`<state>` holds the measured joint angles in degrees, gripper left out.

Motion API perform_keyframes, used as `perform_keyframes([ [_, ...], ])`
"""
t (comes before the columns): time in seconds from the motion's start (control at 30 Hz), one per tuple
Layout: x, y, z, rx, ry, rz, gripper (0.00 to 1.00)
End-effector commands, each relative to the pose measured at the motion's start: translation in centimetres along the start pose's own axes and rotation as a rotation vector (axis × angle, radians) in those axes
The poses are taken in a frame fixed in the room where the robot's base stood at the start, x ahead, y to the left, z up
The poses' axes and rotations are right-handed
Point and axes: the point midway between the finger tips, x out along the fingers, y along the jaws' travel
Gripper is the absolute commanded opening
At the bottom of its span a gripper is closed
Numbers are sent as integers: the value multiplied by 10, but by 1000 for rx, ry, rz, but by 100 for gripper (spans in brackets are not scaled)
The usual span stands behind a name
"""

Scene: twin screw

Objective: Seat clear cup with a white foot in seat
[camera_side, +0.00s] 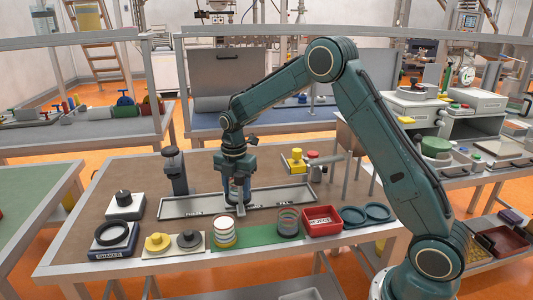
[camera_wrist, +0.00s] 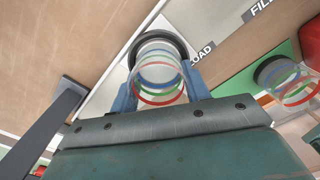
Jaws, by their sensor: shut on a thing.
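My gripper (camera_side: 237,198) points down over the long grey tray (camera_side: 275,197) in the side view. In the wrist view its blue fingers (camera_wrist: 160,91) are shut on a clear cup (camera_wrist: 158,72), one finger on each side. Blue, green and red rings show through the cup, with a whitish ring at its far end. A black ring-shaped seat (camera_wrist: 183,45) surrounds that far end in the picture, by the LOAD label. I cannot tell whether the cup rests in the seat or hangs just above it. In the side view the fingers mostly hide the cup and the seat.
A white stack (camera_side: 224,232), a red REJECT bin (camera_side: 322,220) and a SHAKER block (camera_side: 112,238) line the front. A dark post (camera_side: 175,170) stands left of my gripper. The tray's right part is clear.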

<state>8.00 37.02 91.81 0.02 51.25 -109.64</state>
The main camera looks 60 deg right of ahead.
Motion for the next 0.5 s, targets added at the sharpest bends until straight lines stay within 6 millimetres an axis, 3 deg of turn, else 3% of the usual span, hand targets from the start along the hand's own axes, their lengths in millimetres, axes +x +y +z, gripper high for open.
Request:
perform_keyframes([
  [0.4, 0, 0, 0, 0, 0, 0, 24],
  [0.43, 0, 0, 0, 0, 0, 0, 50],
  [0.5, 0, 0, 0, 0, 0, 0, 64],
])
